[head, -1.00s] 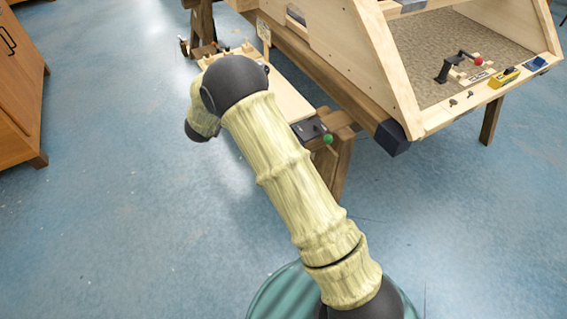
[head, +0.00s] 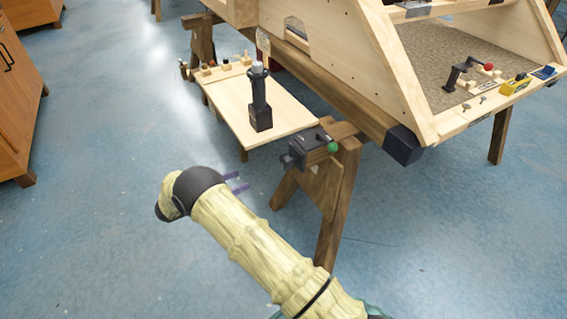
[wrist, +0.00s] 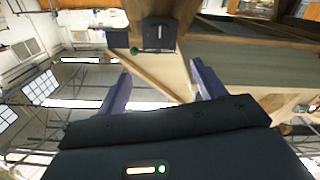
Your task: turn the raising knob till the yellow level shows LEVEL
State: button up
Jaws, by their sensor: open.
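The yellow level (head: 515,85) lies on the wooden frame's front sill at the right of the head view; its reading is too small to tell. A green ball knob (head: 333,147) is on a black clamp-like fitting (head: 300,153) at the trestle's top. It also shows in the wrist view (wrist: 134,50), next to a dark box with a pale line (wrist: 158,36). I cannot tell which is the raising knob. My gripper (head: 242,181) is open and empty, apart from the fitting, below and left of it in the picture.
A wooden shelf board (head: 225,95) carries a black upright post (head: 260,100) and several small pieces at its far end. The trestle (head: 338,200) and frame beam (head: 345,95) stand close to the knob. Blue floor (head: 120,120) is clear at left.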

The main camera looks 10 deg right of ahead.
aim_at(283, 163)
jog(key=b+x, duration=0.4)
jog(key=x, duration=1.3)
jog(key=shift+d, duration=0.15)
jog(key=c, duration=1)
jog(key=shift+o, duration=0.2)
jog(key=shift+m, duration=0.4)
jog(key=m+p, duration=0.1)
jog(key=m, duration=0.8)
jog(key=shift+s+f+p, duration=0.1)
jog(key=shift+s+p, duration=0.05)
jog(key=shift+p, duration=0.15)
